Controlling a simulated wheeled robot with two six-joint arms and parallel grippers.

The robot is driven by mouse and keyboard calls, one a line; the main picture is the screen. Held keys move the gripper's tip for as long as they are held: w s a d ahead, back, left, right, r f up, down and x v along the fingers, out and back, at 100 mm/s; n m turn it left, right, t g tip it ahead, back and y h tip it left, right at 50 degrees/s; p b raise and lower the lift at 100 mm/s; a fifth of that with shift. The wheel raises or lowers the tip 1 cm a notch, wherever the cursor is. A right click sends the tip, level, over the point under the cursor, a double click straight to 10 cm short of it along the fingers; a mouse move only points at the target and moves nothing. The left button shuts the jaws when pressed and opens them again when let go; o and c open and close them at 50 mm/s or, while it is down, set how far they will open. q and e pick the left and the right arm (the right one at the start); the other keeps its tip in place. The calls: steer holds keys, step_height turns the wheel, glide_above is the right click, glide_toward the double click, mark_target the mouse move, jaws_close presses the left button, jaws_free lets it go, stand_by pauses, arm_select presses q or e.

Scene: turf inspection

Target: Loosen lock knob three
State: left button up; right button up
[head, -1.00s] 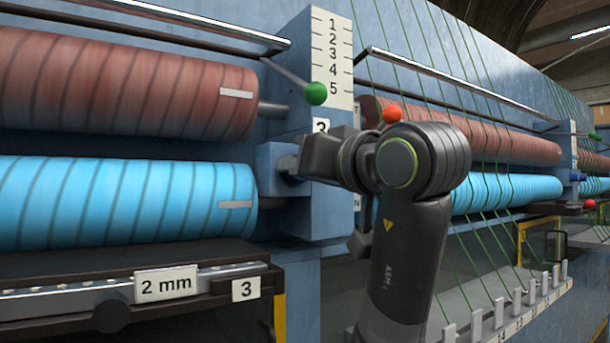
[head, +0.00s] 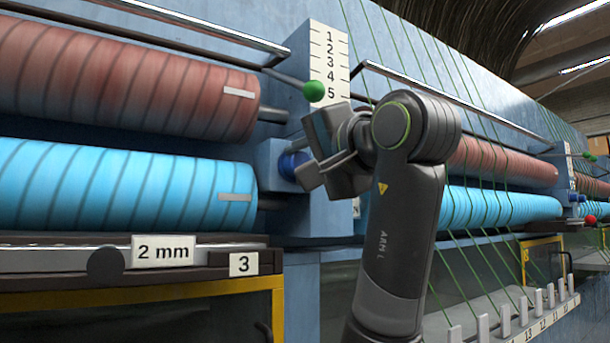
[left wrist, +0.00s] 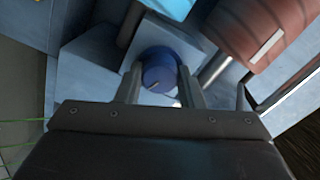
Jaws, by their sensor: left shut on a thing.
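The blue lock knob (head: 292,165) sits on the side of a blue block by station 3, at the end of the light-blue roller (head: 120,200). My left gripper (head: 310,162) is at the knob, tilted, its arm coming up from below. In the left wrist view the fingers lie on either side of the round blue knob (left wrist: 158,72), and the gripper is shut on it. A pale mark shows on the knob's face. My right gripper is not in view.
A lever with a green ball (head: 314,91) hangs just above my gripper, beside a scale plate (head: 330,60) numbered 1 to 5. A red-brown roller (head: 120,85) lies above the blue one. Green strands run down at the right.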

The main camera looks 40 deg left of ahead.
arm_select(q)
steer(key=shift+r+m+b, duration=0.1)
steer(key=shift+m+b, duration=2.85)
steer(key=shift+m, duration=1.15)
steer(key=o, duration=1)
steer(key=shift+s, duration=0.1)
steer(key=shift+d, duration=0.1)
